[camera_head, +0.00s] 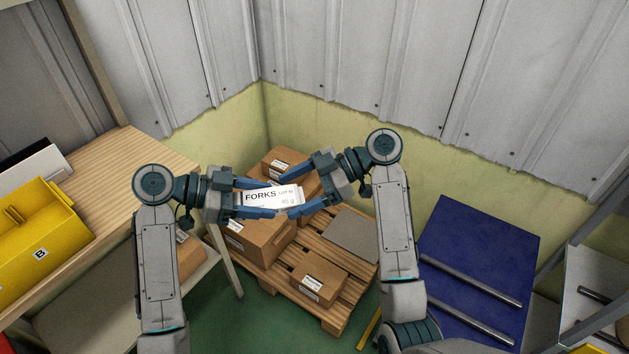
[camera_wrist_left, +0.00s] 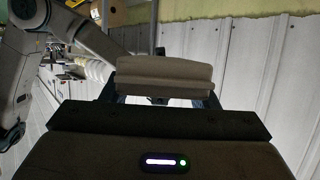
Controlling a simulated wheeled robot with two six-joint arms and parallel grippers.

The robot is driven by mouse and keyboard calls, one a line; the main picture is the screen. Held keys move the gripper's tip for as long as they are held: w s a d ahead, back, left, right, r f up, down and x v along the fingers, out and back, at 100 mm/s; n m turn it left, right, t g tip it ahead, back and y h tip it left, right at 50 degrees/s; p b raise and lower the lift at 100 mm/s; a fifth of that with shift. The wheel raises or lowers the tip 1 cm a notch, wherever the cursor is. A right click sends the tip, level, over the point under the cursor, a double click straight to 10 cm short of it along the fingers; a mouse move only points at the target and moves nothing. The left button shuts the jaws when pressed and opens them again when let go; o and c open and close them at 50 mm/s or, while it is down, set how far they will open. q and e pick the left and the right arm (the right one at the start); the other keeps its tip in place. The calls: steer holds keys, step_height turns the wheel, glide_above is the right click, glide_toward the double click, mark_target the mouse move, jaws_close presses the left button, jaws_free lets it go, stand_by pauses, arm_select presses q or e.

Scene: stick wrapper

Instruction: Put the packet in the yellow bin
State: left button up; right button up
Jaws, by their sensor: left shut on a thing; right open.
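A white packet (camera_head: 271,197) printed "FORKS" is held up in the middle of the head view, above the boxes on the pallet. My left gripper (camera_head: 256,198) is shut on the packet's left part. My right gripper (camera_head: 293,194) is open around the packet's right end; I cannot tell whether its fingers touch it. The yellow bin (camera_head: 55,222), marked "B", stands on the wooden table at the left.
Several cardboard boxes (camera_head: 318,278) sit on a wooden pallet (camera_head: 337,316) below my grippers. The wooden table (camera_head: 135,165) has bare room right of the bin. A blue panel (camera_head: 476,262) with metal bars lies at the right. Corrugated walls close off the back.

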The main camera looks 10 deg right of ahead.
steer(key=shift+a+f, duration=0.1)
steer(key=shift+a, duration=0.3)
steer(key=shift+c, duration=0.4)
steer(key=c, duration=1)
arm_select(q)
steer(key=o, duration=1.1)
steer(key=shift+c, duration=0.2)
